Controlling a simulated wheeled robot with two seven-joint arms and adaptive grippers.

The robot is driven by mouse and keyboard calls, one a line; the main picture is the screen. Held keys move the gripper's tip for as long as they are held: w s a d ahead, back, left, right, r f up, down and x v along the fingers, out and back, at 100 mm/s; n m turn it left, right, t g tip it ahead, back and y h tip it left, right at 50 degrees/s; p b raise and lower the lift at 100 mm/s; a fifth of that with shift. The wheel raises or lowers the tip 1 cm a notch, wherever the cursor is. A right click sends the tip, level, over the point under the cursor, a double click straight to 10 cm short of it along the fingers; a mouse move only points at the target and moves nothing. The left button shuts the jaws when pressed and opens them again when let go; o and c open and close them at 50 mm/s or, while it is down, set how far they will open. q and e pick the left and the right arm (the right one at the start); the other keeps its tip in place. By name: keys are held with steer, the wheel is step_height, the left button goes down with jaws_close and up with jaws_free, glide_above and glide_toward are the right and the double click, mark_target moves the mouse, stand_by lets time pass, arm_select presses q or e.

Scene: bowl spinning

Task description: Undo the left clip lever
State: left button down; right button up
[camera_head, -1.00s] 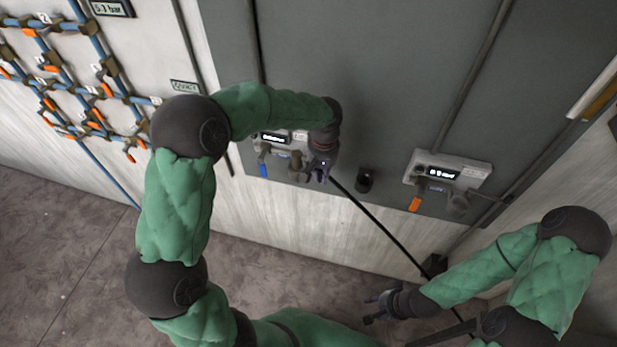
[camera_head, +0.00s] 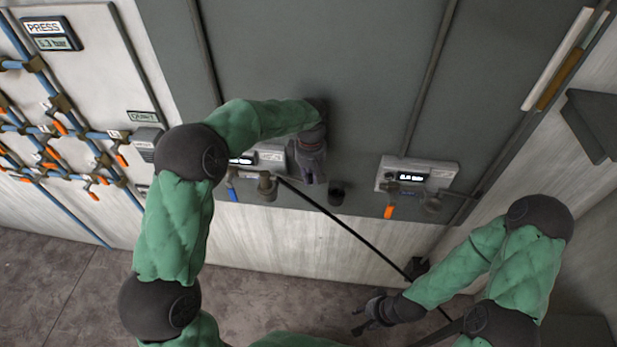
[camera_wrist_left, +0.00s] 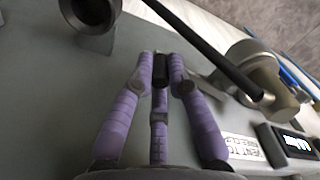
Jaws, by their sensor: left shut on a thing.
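My left gripper (camera_head: 316,178) is in front of the grey panel, between the left fitting (camera_head: 266,186) and a dark round cup (camera_head: 337,194). In the left wrist view its purple fingers (camera_wrist_left: 160,75) are closed together on a small dark piece (camera_wrist_left: 176,68). I cannot tell whether this piece is the left clip lever; no clip lever can be made out clearly elsewhere. The fitting, with the end of a black rod, shows to the right of the fingers in the wrist view (camera_wrist_left: 270,85). My right gripper (camera_head: 368,314) is low over the floor, fingers apart and empty.
The black rod (camera_head: 345,226) slants from the left fitting down to the right. A blue handle (camera_head: 232,190) hangs left of that fitting. A right unit (camera_head: 415,175) has a display and an orange lever (camera_head: 389,212). Blue pipework (camera_head: 60,130) covers the left wall.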

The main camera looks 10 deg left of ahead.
arm_select(q)
steer(key=shift+w, duration=0.25)
stand_by(0.3)
steer(key=c, duration=1.2)
jaws_free()
steer(key=shift+w, duration=0.1)
steer(key=shift+r, duration=0.1)
step_height(320, 180, up, 12)
